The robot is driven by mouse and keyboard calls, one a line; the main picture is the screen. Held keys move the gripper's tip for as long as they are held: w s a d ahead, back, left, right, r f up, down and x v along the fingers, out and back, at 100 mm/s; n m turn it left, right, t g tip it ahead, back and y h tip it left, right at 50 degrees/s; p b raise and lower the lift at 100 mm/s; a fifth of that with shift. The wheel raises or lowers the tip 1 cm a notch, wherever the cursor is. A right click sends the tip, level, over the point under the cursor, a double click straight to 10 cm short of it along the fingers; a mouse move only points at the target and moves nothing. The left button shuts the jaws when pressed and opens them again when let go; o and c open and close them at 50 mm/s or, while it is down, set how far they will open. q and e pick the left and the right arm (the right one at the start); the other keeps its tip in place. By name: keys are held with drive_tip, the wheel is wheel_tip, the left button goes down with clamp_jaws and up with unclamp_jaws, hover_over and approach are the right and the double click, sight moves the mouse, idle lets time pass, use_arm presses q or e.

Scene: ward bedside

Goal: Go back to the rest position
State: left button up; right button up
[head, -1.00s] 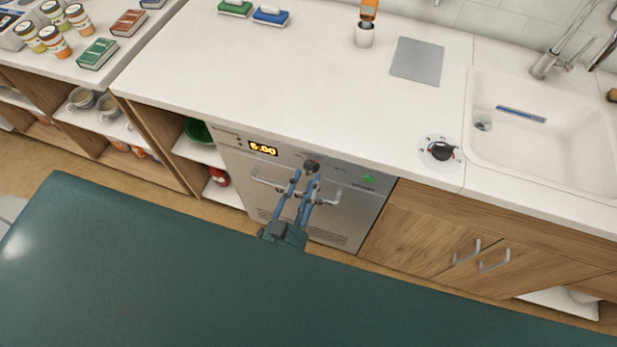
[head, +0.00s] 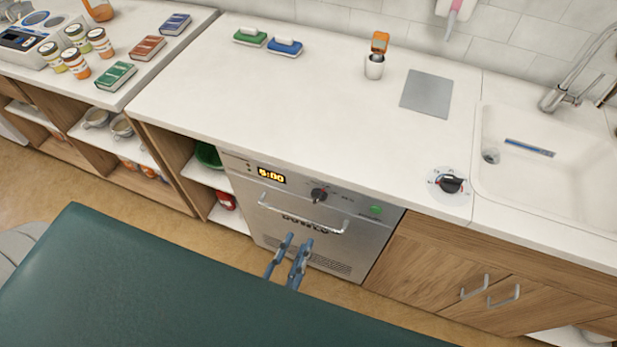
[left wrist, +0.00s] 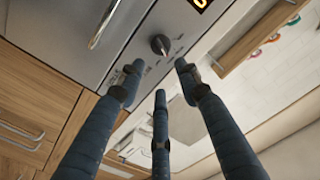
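My right gripper is in neither view.
The green surface (head: 150,290) fills the near side. Beyond it stand the white counter (head: 310,90), open shelves with a green bowl (head: 208,155), and the sink (head: 545,165). Wooden cupboard doors (head: 430,265) are right of the appliance. A strip of floor (head: 150,220) shows between.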

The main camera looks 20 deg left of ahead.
use_arm(q)
drive_tip(key=s+f+g+h, duration=0.1)
drive_tip(key=s+f+g, duration=0.25)
drive_tip(key=f, duration=0.85)
drive_tip(key=s+f+g+h, duration=0.1)
drive_tip(key=s+f+g, duration=0.25)
drive_tip(key=f, duration=0.85)
drive_tip(key=s+a+f+n+g+y, duration=0.1)
drive_tip(key=s+a+f+g, duration=0.4)
drive_tip(key=s+f, duration=0.3)
drive_tip(key=s+a+f+n+g+y, duration=0.1)
drive_tip(key=s+a+f+g, duration=0.4)
drive_tip(key=s+f, duration=0.3)
drive_tip(key=shift+s+a+y, duration=0.3)
drive_tip(key=shift+s, duration=0.75)
drive_tip(key=shift+r, duration=0.1)
